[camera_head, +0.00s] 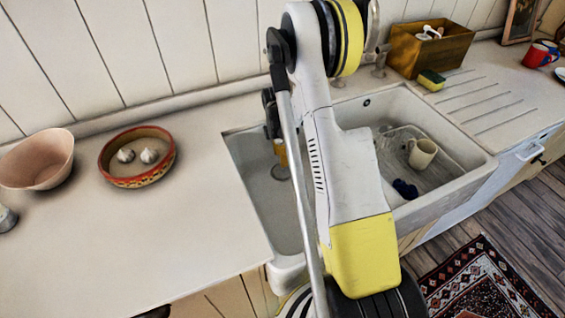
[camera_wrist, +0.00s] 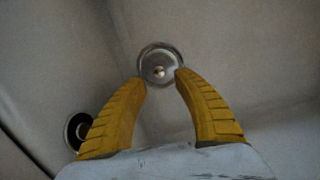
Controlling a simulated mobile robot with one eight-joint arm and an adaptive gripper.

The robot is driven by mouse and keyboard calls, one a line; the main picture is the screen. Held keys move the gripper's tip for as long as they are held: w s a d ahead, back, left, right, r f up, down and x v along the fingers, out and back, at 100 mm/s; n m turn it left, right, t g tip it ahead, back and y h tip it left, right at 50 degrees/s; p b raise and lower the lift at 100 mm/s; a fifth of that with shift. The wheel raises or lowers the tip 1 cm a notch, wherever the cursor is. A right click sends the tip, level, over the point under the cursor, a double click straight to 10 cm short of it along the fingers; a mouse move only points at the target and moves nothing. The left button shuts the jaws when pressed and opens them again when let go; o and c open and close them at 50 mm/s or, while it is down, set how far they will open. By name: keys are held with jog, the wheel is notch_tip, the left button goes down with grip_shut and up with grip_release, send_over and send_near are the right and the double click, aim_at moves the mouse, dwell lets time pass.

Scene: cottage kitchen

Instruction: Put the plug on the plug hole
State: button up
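In the wrist view, a round metal disc (camera_wrist: 160,50) with a rim and a small bright knob-like centre lies on the sink floor. It looks like the plug sitting at the plug hole, but I cannot tell plug and hole apart. In the head view, only a bit of my gripper (camera_head: 280,150) shows beside my arm, above the basin floor.
A dark ringed hole (camera_wrist: 77,132) is left of my fingers. The right basin holds a cream mug (camera_head: 422,153) and a dish rack (camera_head: 438,178). A bowl of garlic (camera_head: 137,178) and a pink bowl (camera_head: 38,160) stand on the left worktop.

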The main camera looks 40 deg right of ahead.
jog(key=s+a+r+m+t+p, duration=0.15)
jog(key=a+r, duration=0.25)
jog(key=r, duration=0.4)
jog(key=s+a+r+m+t, duration=0.1)
jog(key=a+r+m, duration=0.1)
jog(key=a+r, duration=0.45)
jog(key=s+a+r+m+t, duration=0.1)
jog(key=a+r+m, duration=0.1)
jog(key=r, duration=0.7)
jog(key=s+a+r+m+t, duration=0.2)
jog(key=s+a+r+m, duration=0.1)
jog(key=s+a, duration=0.3)
jog(key=s+a+r+m+t, duration=0.2)
jog(key=s+a+r+m, duration=0.1)
jog(key=s+a+m, duration=0.2)
jog(key=s+a, duration=0.2)
jog(key=s, duration=0.1)
jog(key=shift+s+r+m+y, duration=0.25)
jog(key=shift+r+m+y, duration=0.1)
jog(key=shift+y, duration=0.05)
